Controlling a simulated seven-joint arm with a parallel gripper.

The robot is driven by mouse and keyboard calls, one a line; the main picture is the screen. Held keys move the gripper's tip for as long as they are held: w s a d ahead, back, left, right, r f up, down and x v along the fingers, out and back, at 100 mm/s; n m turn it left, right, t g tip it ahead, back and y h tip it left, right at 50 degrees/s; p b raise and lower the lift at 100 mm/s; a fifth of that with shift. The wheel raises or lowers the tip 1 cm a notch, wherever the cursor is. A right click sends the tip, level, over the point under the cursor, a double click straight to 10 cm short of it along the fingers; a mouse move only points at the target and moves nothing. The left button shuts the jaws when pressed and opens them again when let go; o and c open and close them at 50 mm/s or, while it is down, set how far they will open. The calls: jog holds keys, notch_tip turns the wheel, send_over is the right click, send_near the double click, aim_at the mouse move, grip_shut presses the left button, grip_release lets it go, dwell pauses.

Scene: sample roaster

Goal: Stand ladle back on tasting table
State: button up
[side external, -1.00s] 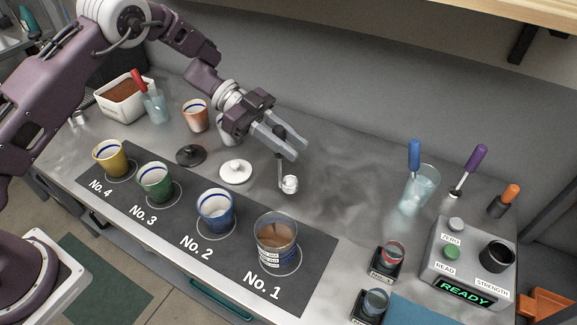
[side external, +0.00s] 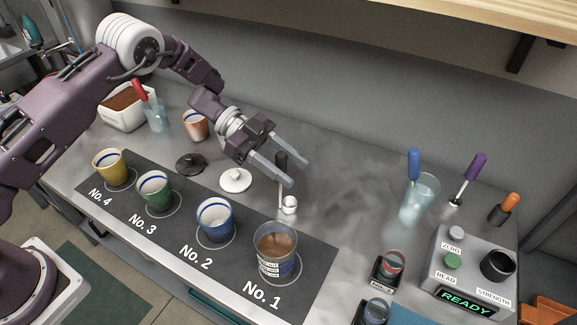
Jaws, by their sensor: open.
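The ladle has a black handle (side external: 281,162), a thin metal shaft and a small shiny bowl (side external: 290,205). It is upright over the grey metal table, behind the No. 1 cup, and its bowl appears to rest on the tabletop. My gripper (side external: 297,173) is open, its two long grey fingers pointing down to the right. The handle shows between the fingers, with a gap on the side I can see. Whether either finger touches it cannot be told. The No. 1 cup (side external: 277,254), with brown liquid, stands in front on the dark mat.
Blue (side external: 215,220), green (side external: 154,191) and yellow (side external: 110,167) cups line the mat. A white lid (side external: 236,180) and a black lid (side external: 190,163) lie left of the ladle. A glass with a blue-handled tool (side external: 418,198) and the meter (side external: 470,270) stand right. The table between is clear.

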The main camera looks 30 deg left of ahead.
jog(key=v, duration=1.2)
jog(key=w+a+r+n+t, duration=0.3)
jog(key=w+r+n+t, duration=0.1)
jog(key=r+n+t, duration=0.25)
jog(key=w+a+r+n+t, duration=0.35)
jog(key=r+n+t, duration=0.25)
jog(key=r, duration=0.2)
jog(key=s+a+r+n+t+y, duration=0.2)
jog(key=a+r+n+t+y, duration=0.6)
jog(key=a+r+n+y, duration=0.65)
jog(key=s+d+f+m+g, duration=0.2)
jog(key=s+d+f+g, duration=0.2)
jog(key=s, duration=0.8)
jog(key=s+d+f+m+g, duration=0.3)
jog(key=s+d+f+g, duration=0.1)
jog(key=s, duration=0.8)
jog(key=s+d+f+m+g, duration=0.3)
jog(key=s+d+f+g, duration=0.2)
jog(key=s, duration=0.7)
jog(key=shift+s+d+g+h, duration=0.2)
jog(key=shift+d+g+h, duration=0.2)
jog(key=shift+d, duration=0.65)
